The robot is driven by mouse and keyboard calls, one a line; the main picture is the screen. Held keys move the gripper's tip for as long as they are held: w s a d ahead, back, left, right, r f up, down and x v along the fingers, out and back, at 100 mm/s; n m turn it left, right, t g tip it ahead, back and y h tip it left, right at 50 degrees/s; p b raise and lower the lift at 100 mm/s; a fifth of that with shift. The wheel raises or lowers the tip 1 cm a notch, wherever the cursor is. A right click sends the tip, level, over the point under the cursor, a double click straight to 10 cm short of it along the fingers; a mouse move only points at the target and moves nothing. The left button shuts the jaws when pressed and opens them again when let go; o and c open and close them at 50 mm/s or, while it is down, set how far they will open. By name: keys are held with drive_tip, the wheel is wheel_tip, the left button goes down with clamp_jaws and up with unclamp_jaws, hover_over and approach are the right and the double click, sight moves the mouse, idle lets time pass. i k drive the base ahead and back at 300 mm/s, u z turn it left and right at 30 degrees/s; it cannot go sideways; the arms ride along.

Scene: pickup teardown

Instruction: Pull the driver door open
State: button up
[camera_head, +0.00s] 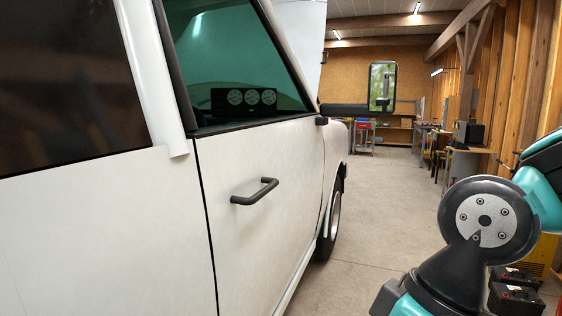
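The driver door (262,190) is a white panel with a tinted green window (240,55) on the left half of the head view. It sits flush in the pickup's side, with a dark seam along its rear edge, and looks closed. A black bar handle (255,191) is fixed on the door's outer face and nothing touches it. My gripper is out of view. Only teal and dark links of my arm show at the lower right, well apart from the handle.
A side mirror (381,88) juts from the door's front on a black arm. The concrete floor (375,200) beside the truck is clear. Workbenches (465,150) line the wooden right wall. Dark boxes (514,298) sit low at right.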

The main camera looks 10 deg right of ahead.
sight(248, 117)
drive_tip(key=z, duration=1.3)
drive_tip(key=i, duration=0.85)
drive_tip(key=u, duration=1.55)
